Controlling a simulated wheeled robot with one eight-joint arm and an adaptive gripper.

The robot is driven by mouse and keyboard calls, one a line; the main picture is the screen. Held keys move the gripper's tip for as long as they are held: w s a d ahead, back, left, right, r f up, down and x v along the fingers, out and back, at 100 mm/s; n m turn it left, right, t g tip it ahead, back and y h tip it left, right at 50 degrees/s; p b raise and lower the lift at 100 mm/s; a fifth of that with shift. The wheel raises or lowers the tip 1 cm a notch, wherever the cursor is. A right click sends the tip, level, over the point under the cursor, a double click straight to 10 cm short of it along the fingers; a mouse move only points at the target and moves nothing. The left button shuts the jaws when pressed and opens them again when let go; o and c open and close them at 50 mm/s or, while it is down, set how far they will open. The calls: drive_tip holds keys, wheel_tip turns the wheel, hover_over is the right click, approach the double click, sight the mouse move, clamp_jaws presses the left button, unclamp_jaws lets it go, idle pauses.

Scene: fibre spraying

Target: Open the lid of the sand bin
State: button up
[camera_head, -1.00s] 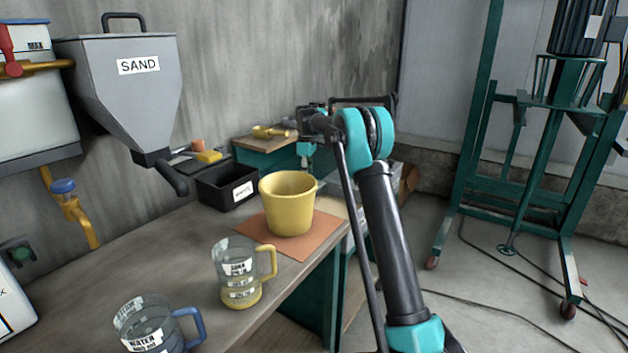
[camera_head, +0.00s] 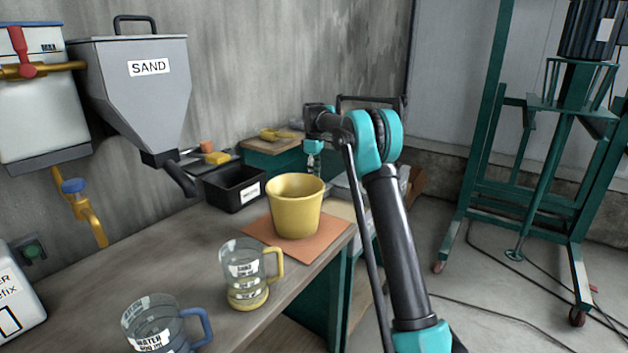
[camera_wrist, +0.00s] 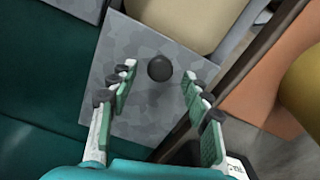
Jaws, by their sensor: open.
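My gripper (camera_wrist: 158,98) is open and empty. In the wrist view, a mottled grey square lid (camera_wrist: 140,115) with a round black knob (camera_wrist: 160,68) lies below it. The knob appears between the finger tips, with a gap on both sides; I cannot tell how far below them it is. The lid lies flat and looks shut. No label shows on it. In the head view, my gripper (camera_head: 313,160) points down behind the yellow bucket. A grey hopper (camera_head: 140,90) marked SAND hangs on the wall, its top closed, with a black handle (camera_head: 136,20).
A yellow bucket (camera_head: 295,210) stands on an orange mat (camera_head: 265,232) at the table's edge, near my gripper. A black box (camera_head: 225,190), two measuring jugs (camera_head: 245,270) and a wall tank (camera_head: 40,120) are left. A green frame (camera_head: 530,190) stands right.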

wheel_tip(320, 180, up, 10)
idle(0.4)
drive_tip(key=shift+r, duration=0.1)
drive_tip(key=s+d+f+m+t, duration=0.1)
drive_tip(key=s+d+f+m, duration=0.1)
drive_tip(key=s+d, duration=0.35)
drive_tip(key=s+d+f+m, duration=0.2)
drive_tip(key=s+m, duration=0.1)
drive_tip(key=s, duration=0.6)
drive_tip(key=s+d+f+m+t, duration=0.1)
drive_tip(key=s+d+f+m, duration=0.1)
drive_tip(key=s+d, duration=0.35)
drive_tip(key=s+d+f+m, duration=0.1)
drive_tip(key=s+f, duration=0.4)
drive_tip(key=s, duration=0.5)
drive_tip(key=s+d+f+m+t, duration=0.1)
drive_tip(key=s+f+m, duration=0.2)
drive_tip(key=s, duration=0.7)
drive_tip(key=s+d+f+m+t, duration=0.1)
drive_tip(key=s+d+f+m, duration=0.1)
drive_tip(key=s+f, duration=0.6)
drive_tip(key=s, duration=0.3)
drive_tip(key=shift+m, duration=0.4)
